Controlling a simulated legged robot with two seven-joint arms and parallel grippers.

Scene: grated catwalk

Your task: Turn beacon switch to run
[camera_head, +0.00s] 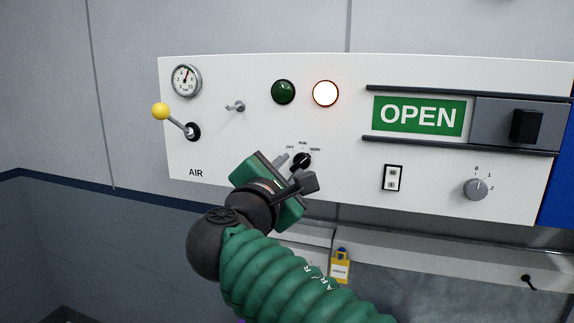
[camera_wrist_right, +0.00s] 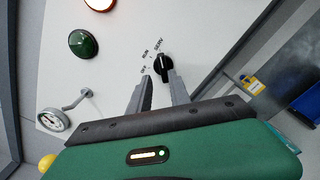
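The beacon switch (camera_head: 303,160) is a black rotary knob on the white panel, under the labels OFF, RUN and SERV. It also shows in the right wrist view (camera_wrist_right: 163,67), just beyond the fingertips. I cannot tell surely which label it points at. My right gripper (camera_head: 294,170) has a green body and grey fingers and is close in front of the knob. In the right wrist view its two fingers (camera_wrist_right: 159,83) stand apart with nothing held between them. I cannot tell whether a finger touches the knob. My left gripper is not in view.
The white panel (camera_head: 230,150) also bears a gauge (camera_head: 186,80), a yellow-tipped lever (camera_head: 160,111), a small toggle (camera_head: 236,106), a dark green lamp (camera_head: 283,92), a lit red-rimmed lamp (camera_head: 325,93), an OPEN slider (camera_head: 527,125), a rocker switch (camera_head: 393,178) and a grey dial (camera_head: 475,188).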

